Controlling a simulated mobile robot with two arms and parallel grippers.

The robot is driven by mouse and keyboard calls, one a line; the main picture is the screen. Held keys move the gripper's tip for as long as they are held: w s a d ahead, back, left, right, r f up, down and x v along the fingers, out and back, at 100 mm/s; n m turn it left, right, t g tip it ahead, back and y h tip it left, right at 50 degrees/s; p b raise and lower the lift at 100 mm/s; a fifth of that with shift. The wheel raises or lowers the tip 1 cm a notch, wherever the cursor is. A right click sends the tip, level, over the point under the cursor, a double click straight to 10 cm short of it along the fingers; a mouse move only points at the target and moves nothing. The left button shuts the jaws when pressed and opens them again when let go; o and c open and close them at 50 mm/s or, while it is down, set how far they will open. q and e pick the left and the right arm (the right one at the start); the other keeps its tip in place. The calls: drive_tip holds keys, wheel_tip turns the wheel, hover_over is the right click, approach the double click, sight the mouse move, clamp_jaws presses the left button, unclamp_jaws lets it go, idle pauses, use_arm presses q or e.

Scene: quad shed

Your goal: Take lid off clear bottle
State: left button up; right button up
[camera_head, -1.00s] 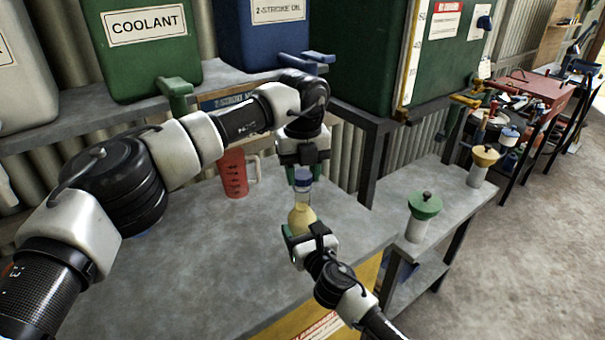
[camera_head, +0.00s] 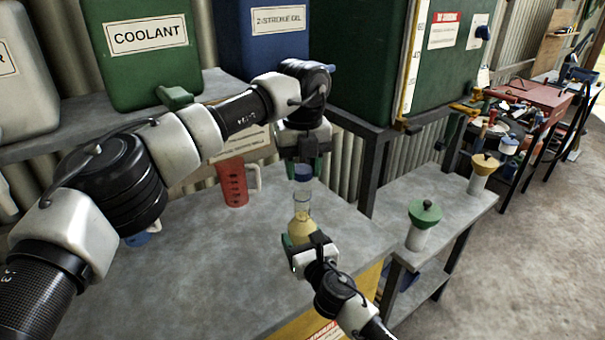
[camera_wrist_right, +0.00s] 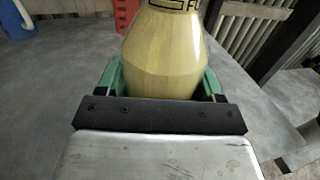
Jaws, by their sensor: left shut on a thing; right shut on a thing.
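The clear bottle (camera_head: 301,229) holds yellowish liquid and stands upright near the bench's front right edge. My right gripper (camera_head: 305,242) is shut around its lower body; in the right wrist view green fingertips flank the bottle (camera_wrist_right: 163,58). My left gripper (camera_head: 303,163) points down above the bottle and is shut on the blue lid (camera_head: 303,173). The lid is above the bottle's neck, in line with it. A pale see-through stretch lies between lid and liquid; I cannot tell whether lid and neck still touch.
A red measuring jug (camera_head: 233,184) stands behind on the grey bench (camera_head: 190,275). Green coolant (camera_head: 150,60) and blue oil containers (camera_head: 262,35) sit on the shelf above. A green-topped container (camera_head: 423,222) stands on the right-hand bench. The bench middle is clear.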

use_arm(q)
wheel_tip(320, 180, up, 2)
use_arm(e)
drive_tip(key=o, duration=1.8)
use_arm(q)
drive_tip(key=shift+f, duration=0.15)
use_arm(e)
drive_tip(key=v, duration=1.2)
